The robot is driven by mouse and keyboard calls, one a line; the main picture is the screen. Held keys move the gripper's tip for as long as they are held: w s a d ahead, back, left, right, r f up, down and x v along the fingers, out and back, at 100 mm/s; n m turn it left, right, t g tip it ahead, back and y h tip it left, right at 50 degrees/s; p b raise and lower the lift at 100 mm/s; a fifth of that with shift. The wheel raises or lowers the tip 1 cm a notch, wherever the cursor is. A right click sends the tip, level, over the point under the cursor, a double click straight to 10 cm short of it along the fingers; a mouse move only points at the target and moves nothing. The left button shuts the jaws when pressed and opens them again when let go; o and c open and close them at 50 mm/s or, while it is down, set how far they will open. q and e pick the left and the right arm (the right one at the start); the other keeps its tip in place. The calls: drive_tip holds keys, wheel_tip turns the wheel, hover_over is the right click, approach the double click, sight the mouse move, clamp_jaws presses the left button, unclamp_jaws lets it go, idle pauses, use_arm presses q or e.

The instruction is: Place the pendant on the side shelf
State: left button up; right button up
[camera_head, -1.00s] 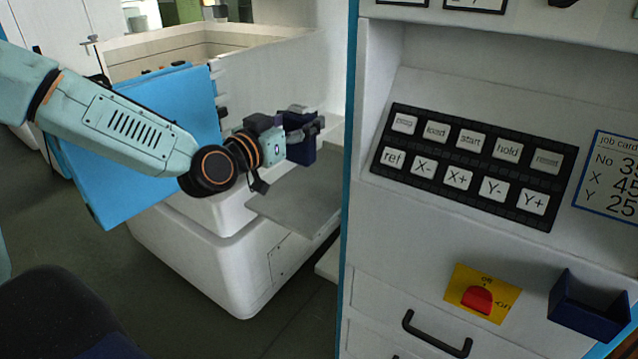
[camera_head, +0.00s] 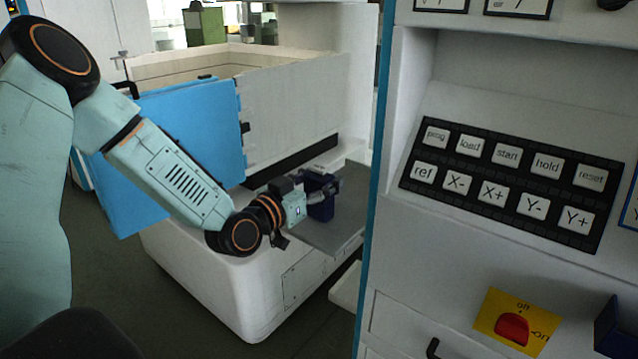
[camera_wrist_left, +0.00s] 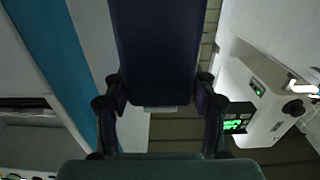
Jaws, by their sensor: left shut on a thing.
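The pendant (camera_head: 322,208) is a dark navy block, held upright in my left gripper (camera_head: 319,184). It shows over the grey side shelf (camera_head: 328,240), which juts from the white machine body. I cannot tell whether its lower end touches the shelf. In the left wrist view the pendant (camera_wrist_left: 160,45) fills the upper middle, with the fingers of my left gripper (camera_wrist_left: 160,88) closed on both sides of it. The face of the pendant is turned away or hidden. My right gripper is not in view.
A control cabinet with a blue edge (camera_head: 374,190) stands just right of the shelf. It carries a black keypad (camera_head: 512,187), a yellow switch plate with a red knob (camera_head: 512,328) and a dark blue holder (camera_head: 611,328). A blue panel (camera_head: 190,125) stands behind my left arm.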

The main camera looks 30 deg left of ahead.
sight(314, 182)
use_arm(q)
drive_tip(key=shift+w+d, duration=0.25)
drive_tip(key=shift+d, duration=0.05)
drive_tip(key=o, duration=0.9)
drive_tip(key=shift+s+a+f, duration=0.1)
drive_tip(key=shift+s, duration=0.05)
drive_tip(key=o, duration=0.3)
drive_tip(key=shift+s+a, duration=0.25)
drive_tip(key=shift+a, duration=0.05)
drive_tip(key=shift+o, duration=0.8)
drive_tip(key=shift+w+d, duration=0.3)
drive_tip(key=shift+s+a+r, duration=0.2)
drive_tip(key=shift+r, duration=0.1)
drive_tip(key=shift+s+a, duration=0.15)
drive_tip(key=shift+s, duration=0.25)
drive_tip(key=shift+s+p, duration=1)
drive_tip(key=shift+s, duration=0.05)
drive_tip(key=s+p, duration=0.8)
drive_tip(key=s, duration=0.1)
drive_tip(key=shift+a, duration=0.3)
drive_tip(key=shift+f, duration=0.1)
